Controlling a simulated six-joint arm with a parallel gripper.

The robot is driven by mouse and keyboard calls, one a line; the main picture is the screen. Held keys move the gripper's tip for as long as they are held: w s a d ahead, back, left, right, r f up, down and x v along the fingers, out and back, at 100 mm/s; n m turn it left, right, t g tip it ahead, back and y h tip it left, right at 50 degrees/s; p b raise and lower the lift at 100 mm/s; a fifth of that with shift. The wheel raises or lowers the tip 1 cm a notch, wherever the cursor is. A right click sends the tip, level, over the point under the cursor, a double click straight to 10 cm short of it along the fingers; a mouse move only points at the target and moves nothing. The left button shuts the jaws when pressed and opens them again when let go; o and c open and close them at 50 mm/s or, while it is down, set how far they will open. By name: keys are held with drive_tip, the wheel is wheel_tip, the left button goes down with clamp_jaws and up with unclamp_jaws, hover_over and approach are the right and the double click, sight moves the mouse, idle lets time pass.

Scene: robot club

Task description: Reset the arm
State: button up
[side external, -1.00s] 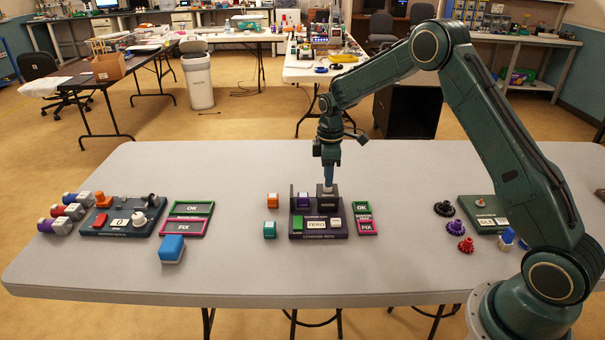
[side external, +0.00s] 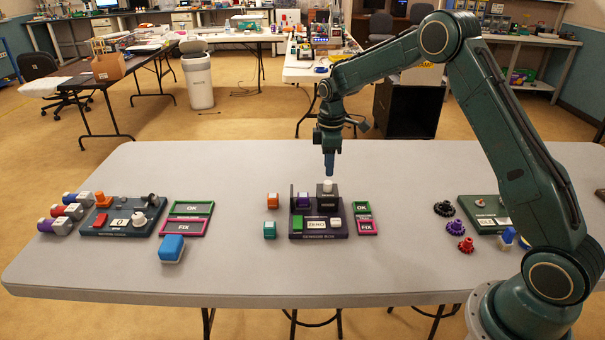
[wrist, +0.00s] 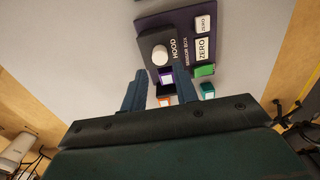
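My gripper (side external: 329,174) points down just above and apart from the white knob (side external: 327,186) on the dark block of the middle station (side external: 318,229). In the wrist view my gripper (wrist: 159,72) has its two fingers apart with nothing held between them. The white knob (wrist: 160,55) shows beyond the fingertips, on the purple board (wrist: 178,22) with its ZERO label (wrist: 202,48).
Orange (side external: 272,200) and teal (side external: 269,230) cubes lie left of the middle station. OK and FIX pads (side external: 366,226) lie right of it. Another station (side external: 123,216) and a blue block (side external: 172,249) stand left; gears (side external: 444,208) lie right. Grey table between groups is clear.

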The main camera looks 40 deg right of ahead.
drive_tip(key=shift+r, duration=0.1)
drive_tip(key=s+a+r+m+t, duration=0.15)
drive_tip(key=s+a+r, duration=0.25)
drive_tip(key=s+r, duration=0.4)
drive_tip(key=s+a+r+m+t, duration=0.1)
drive_tip(key=s+a+r+m, duration=0.2)
drive_tip(key=s+r, duration=0.5)
drive_tip(key=s+a+r+m+t, duration=0.1)
drive_tip(key=s+a+m, duration=0.1)
drive_tip(key=s, duration=0.7)
drive_tip(key=s+a+r+m+t, duration=0.2)
drive_tip(key=s, duration=0.7)
drive_tip(key=shift+s+a, duration=0.2)
drive_tip(key=shift+s, duration=0.15)
drive_tip(key=shift+m, duration=0.25)
